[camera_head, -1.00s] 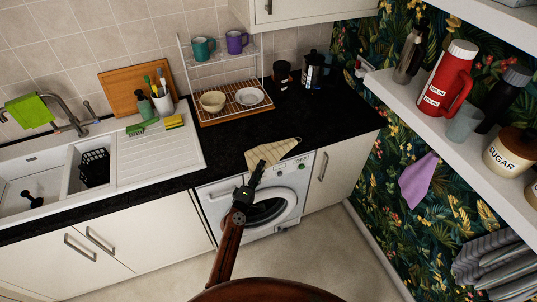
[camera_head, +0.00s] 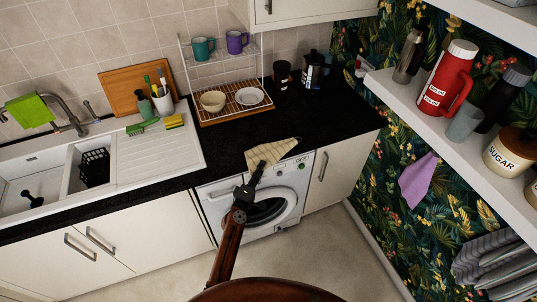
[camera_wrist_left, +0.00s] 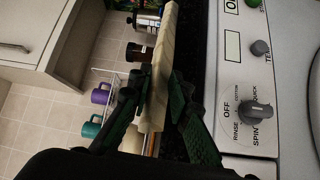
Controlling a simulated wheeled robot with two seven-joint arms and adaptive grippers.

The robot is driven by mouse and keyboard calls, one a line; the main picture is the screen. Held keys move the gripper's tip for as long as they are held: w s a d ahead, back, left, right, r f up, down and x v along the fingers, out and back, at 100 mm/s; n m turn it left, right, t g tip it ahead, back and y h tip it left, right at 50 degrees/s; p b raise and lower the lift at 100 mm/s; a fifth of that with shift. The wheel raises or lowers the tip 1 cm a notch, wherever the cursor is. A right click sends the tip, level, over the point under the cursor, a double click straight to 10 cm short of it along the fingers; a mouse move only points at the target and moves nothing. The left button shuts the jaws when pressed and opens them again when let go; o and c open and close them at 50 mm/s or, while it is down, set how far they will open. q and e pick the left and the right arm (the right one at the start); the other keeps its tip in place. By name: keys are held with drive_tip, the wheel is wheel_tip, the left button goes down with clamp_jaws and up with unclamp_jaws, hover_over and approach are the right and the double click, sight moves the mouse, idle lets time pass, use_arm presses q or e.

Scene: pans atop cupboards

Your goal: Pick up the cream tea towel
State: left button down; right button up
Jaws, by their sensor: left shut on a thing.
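The fingertips are partly hidden by the towel in the head view. My right gripper is not in view.
The washing machine (camera_head: 285,200) stands directly behind my left gripper, its control panel close in the wrist view. A dish rack (camera_head: 225,112) with mugs and bowls stands on the black worktop (camera_head: 330,130). A lilac cloth (camera_head: 417,182) hangs at right under a shelf.

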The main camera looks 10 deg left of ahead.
use_arm(q)
drive_tip(key=shift+r+p, duration=0.8)
drive_tip(key=shift+r, duration=0.05)
wheel_tip(320, 180, up, 2)
drive_tip(key=shift+r+p, duration=0.1)
drive_tip(key=shift+p, duration=0.85)
drive_tip(key=s+a+r+p, duration=0.2)
drive_tip(key=s+r+p, duration=0.7)
drive_tip(key=s, duration=0.5)
drive_tip(key=shift+a+p, duration=0.3)
drive_tip(key=shift+p, duration=0.05)
drive_tip(key=shift+w, duration=0.1)
